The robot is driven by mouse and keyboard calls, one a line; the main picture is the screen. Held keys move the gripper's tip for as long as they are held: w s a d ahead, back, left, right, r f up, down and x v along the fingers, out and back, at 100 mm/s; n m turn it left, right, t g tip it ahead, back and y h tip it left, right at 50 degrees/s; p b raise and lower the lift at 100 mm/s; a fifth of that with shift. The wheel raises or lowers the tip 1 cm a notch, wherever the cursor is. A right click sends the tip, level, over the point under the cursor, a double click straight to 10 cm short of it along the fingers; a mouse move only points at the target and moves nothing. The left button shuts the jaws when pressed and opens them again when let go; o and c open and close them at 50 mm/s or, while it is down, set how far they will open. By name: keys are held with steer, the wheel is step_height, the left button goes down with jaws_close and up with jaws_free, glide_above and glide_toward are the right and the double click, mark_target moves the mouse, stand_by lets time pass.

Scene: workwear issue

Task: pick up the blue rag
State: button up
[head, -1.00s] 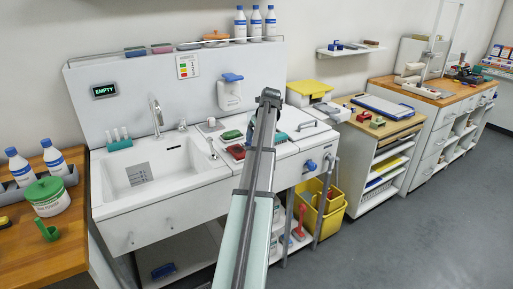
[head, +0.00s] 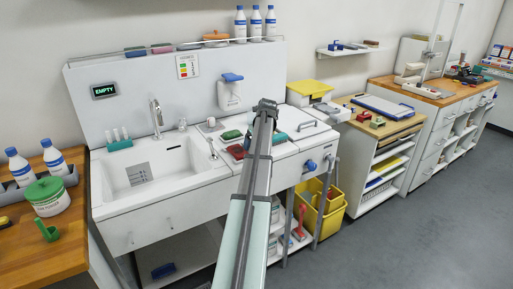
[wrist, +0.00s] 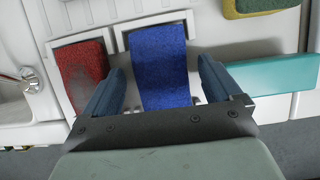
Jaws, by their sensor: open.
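The blue rag (wrist: 158,48) shows in the wrist view as a flat strip in a white-framed slot, its near end reaching down between my fingers. My gripper (wrist: 162,76) is open, with one blue-grey finger on each side of the rag. I see no finger closed on it, and I cannot tell how far the tips are above it. In the head view my arm hides the blue rag and the gripper.
A red rag (wrist: 84,72) lies in the slot just left, close to my left finger. A teal block (wrist: 275,76) is right of my right finger. A green and yellow sponge (wrist: 258,8) lies beyond. The sink basin (head: 150,177) is left of my arm.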

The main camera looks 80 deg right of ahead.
steer(key=c, duration=1.1)
steer(key=shift+c, duration=0.3)
steer(key=shift+r, duration=0.1)
